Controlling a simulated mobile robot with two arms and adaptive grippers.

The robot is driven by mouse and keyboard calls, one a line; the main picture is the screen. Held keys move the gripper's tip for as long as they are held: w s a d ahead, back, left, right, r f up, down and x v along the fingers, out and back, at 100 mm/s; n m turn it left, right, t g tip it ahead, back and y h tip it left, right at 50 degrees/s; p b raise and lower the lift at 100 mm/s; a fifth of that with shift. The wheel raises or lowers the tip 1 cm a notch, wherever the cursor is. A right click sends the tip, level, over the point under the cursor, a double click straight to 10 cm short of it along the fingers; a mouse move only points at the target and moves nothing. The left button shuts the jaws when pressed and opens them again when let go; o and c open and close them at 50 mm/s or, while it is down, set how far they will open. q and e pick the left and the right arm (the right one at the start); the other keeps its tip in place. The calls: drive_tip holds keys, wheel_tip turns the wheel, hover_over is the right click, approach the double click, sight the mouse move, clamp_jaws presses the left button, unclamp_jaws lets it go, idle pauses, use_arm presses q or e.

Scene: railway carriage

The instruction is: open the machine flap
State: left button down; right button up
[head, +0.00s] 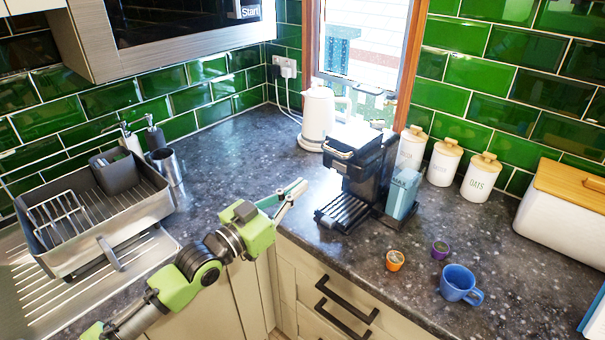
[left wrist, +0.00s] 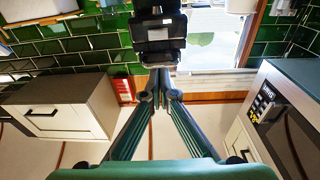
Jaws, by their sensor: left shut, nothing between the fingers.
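The black coffee machine (head: 362,172) stands upright on the dark worktop in the head view. Its flap (head: 355,136) is on top, looks lowered, and has a silver handle (head: 338,149) at the front. My left gripper (head: 303,185) is shut and empty, left of the machine and short of the flap handle, apparently apart from it. In the left wrist view the fingertips (left wrist: 160,76) meet, with a dark blocky shape just past them; I cannot tell which part it is. My right gripper is not in view.
A white kettle (head: 317,118) stands behind the machine and a blue carton (head: 402,193) beside it. An orange pod (head: 395,260), a purple pod (head: 440,250) and a blue mug (head: 459,284) stand at the front right. A dish rack (head: 95,215) is at the left. Worktop left of the machine is clear.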

use_arm(q)
drive_tip(key=shift+b+x, duration=1.75)
drive_tip(key=shift+x, duration=3.25)
drive_tip(key=shift+w+d+r+p, duration=0.3)
drive_tip(key=shift+r+p, duration=0.55)
drive_tip(key=shift+r, duration=0.55)
drive_tip(key=shift+w+d+r+p, duration=0.35)
drive_tip(key=shift+r+p, duration=0.55)
drive_tip(key=shift+r, duration=0.45)
drive_tip(key=shift+w+d+r+p, duration=0.3)
drive_tip(key=shift+r+p, duration=0.55)
drive_tip(key=shift+r, duration=0.55)
drive_tip(key=shift+s+a, duration=0.1)
drive_tip(key=shift+a, duration=0.1)
drive_tip(key=p+v, duration=0.3)
drive_tip(key=v, duration=0.6)
drive_tip(key=shift+s+a+f, duration=0.15)
drive_tip(key=shift+s+a, duration=0.1)
drive_tip(key=shift+s, duration=0.05)
